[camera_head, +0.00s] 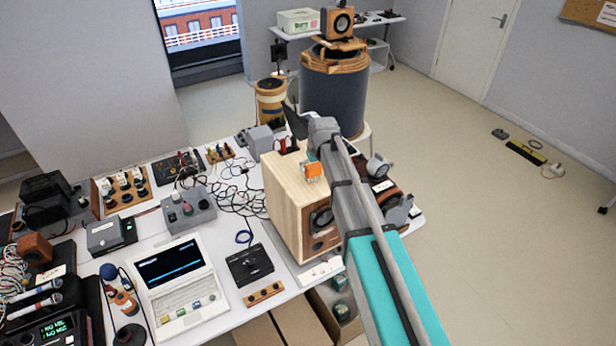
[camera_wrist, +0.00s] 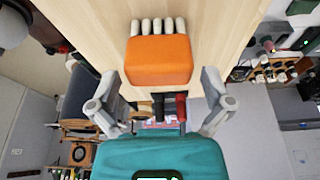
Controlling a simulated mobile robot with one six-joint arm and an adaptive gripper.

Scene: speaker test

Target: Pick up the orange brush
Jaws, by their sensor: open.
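The orange brush (camera_wrist: 158,60) lies on the pale wooden top of a speaker box (camera_wrist: 85,12), its row of light bristles pointing to the top of the wrist view. In the head view the brush (camera_head: 314,170) shows near the right edge of the box top, beside my arm. My gripper (camera_wrist: 160,86) is open, with one grey finger on each side of the brush's near end in the wrist view. Nothing is held between the fingers. I cannot tell how high the fingers are above the box. In the head view my arm hides most of the gripper.
A black and a red plug (camera_wrist: 181,106) stand close to the brush at the box's edge. The white table (camera_head: 228,300) holds a laptop (camera_head: 175,277), grey boxes and cables. A dark drum (camera_head: 333,95) stands behind. Open floor (camera_head: 480,220) is at the right.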

